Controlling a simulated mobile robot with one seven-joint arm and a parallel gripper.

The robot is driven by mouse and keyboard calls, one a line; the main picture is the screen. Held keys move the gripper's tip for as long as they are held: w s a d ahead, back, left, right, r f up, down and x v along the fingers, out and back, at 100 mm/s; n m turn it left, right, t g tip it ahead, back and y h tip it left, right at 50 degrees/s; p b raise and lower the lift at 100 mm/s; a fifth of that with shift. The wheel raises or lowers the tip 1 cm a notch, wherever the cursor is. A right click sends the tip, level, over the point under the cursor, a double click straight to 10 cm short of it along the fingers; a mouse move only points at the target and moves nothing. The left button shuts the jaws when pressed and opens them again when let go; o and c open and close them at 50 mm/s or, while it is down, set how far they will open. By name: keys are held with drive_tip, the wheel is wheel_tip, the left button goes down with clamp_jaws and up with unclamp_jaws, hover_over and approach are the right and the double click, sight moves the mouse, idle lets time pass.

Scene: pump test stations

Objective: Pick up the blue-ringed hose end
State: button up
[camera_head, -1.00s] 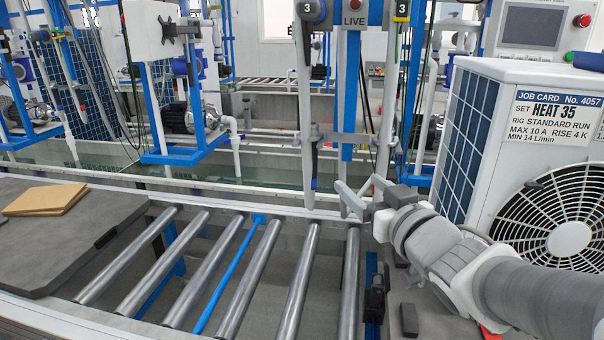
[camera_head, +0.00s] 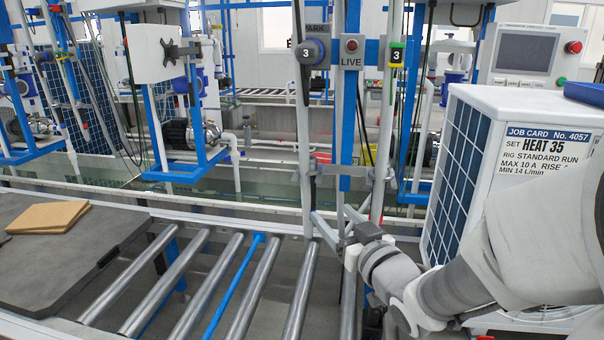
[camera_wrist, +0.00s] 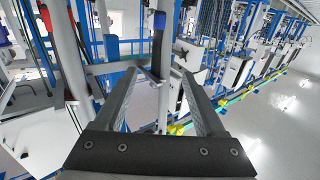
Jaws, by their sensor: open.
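My gripper (camera_head: 330,212) is open in front of the station frame, with its fingers pointing away from me and nothing clearly between them. Its tips are just right of a grey upright tube (camera_head: 304,120). In the wrist view my gripper (camera_wrist: 158,76) shows both fingers apart. I cannot make out for sure which part is the blue-ringed hose end.
A roller conveyor (camera_head: 209,285) lies below and left of my gripper, with a dark board (camera_head: 60,262) at its left. A white fan unit with a job card (camera_head: 548,150) stands close on the right. A LIVE box (camera_head: 351,52) is on the middle post.

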sight(312, 191)
drive_tip(key=x, duration=0.6)
drive_tip(key=shift+w+a, duration=0.15)
drive_tip(key=shift+w, duration=0.1)
drive_tip(key=shift+x, duration=2.9)
drive_tip(key=shift+r, duration=0.1)
drive_tip(key=shift+r, duration=0.1)
clamp_jaws()
